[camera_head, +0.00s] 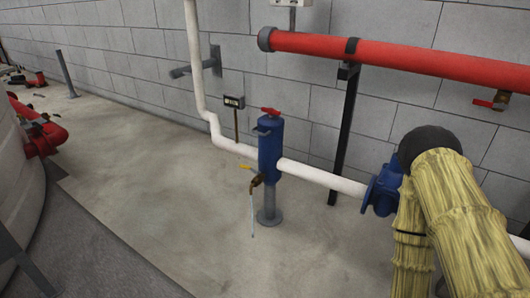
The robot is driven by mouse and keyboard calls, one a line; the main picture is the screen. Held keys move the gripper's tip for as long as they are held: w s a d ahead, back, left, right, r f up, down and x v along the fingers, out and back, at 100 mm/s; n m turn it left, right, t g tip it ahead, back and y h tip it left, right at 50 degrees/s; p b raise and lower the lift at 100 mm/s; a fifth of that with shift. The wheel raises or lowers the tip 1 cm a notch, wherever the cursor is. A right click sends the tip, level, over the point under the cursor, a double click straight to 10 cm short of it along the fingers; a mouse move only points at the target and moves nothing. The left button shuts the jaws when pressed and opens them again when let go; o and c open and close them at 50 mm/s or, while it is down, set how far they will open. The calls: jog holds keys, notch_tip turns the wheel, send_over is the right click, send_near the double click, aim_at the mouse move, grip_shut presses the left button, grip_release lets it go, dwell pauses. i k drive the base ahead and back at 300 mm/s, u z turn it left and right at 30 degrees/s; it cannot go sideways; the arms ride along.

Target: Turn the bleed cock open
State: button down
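A small brass cock (256,181) with a yellow lever (246,167) is on the left side of an upright blue cylinder (270,150). The lever points out to the left. A thin pale-blue streak (253,222) runs down below the cock's spout; I cannot tell whether it is water or a tube. A red handle (270,112) sits on top of the cylinder. My gripper is not in view. My arm, in a yellow cover with a dark rounded joint, fills the lower right, well apart from the cock.
A white pipe (325,178) runs from the cylinder to a blue flange (383,190). A red pipe (410,61) crosses the wall, with a red-handled valve (491,103) at right. A pale tank (20,190) stands left. The floor left of the cylinder is clear.

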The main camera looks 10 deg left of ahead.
aim_at(241, 166)
jog(key=u, duration=0.15)
jog(key=i, duration=0.6)
jog(key=u, duration=0.85)
jog(key=i, duration=0.4)
jog(key=u, duration=0.45)
